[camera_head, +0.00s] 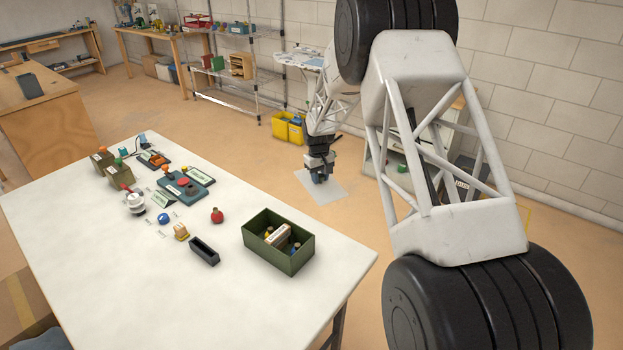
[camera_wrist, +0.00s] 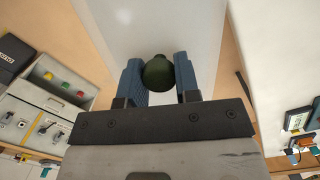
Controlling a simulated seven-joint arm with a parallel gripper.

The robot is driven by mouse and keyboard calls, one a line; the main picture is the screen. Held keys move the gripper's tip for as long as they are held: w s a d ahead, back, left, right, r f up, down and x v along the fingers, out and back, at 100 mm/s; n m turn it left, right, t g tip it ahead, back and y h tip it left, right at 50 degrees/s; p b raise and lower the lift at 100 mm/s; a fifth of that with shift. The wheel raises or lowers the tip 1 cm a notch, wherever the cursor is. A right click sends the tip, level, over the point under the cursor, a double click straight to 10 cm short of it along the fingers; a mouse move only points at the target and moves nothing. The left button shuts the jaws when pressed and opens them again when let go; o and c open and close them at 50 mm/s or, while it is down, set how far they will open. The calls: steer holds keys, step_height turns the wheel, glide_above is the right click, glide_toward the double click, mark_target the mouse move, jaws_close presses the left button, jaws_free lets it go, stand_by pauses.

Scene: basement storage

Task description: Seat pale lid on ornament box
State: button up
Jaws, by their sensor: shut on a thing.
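My gripper (camera_head: 320,178) is out past the table's far right side, above the floor. In the wrist view its blue fingers (camera_wrist: 160,82) are shut on a dark green round knob (camera_wrist: 158,72). The pale lid (camera_wrist: 150,25) is a flat panel beneath the knob; its far end runs out of the wrist view. In the head view the lid (camera_head: 322,190) hangs below my gripper, clear of the table. The ornament box, seemingly the open green box (camera_head: 291,265), stands near the table's right corner with a pale block and small yellowish pieces inside.
On the white table (camera_head: 130,290) are a dark narrow tray (camera_head: 205,252), a red round ornament (camera_head: 217,215), a blue ball (camera_head: 164,218) and several small devices. Yellow bins (camera_head: 287,128) and a wire shelf stand behind.

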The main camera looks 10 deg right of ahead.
steer(key=shift+w+d+f, duration=0.2)
steer(key=shift+d, duration=0.25)
steer(key=s+a+r+n, duration=0.2)
steer(key=s+a+r, duration=0.2)
steer(key=s+a, duration=0.4)
steer(key=s+a+r+n, duration=0.3)
steer(key=s+a, duration=0.6)
steer(key=s, duration=0.5)
steer(key=shift+s+a+r+h, duration=0.25)
steer(key=shift+a+r+h, duration=0.05)
steer(key=shift+r, duration=0.4)
steer(key=shift+f, duration=0.1)
steer(key=shift+f, duration=2.8)
steer(key=shift+f, duration=0.6)
steer(key=o, duration=1.5)
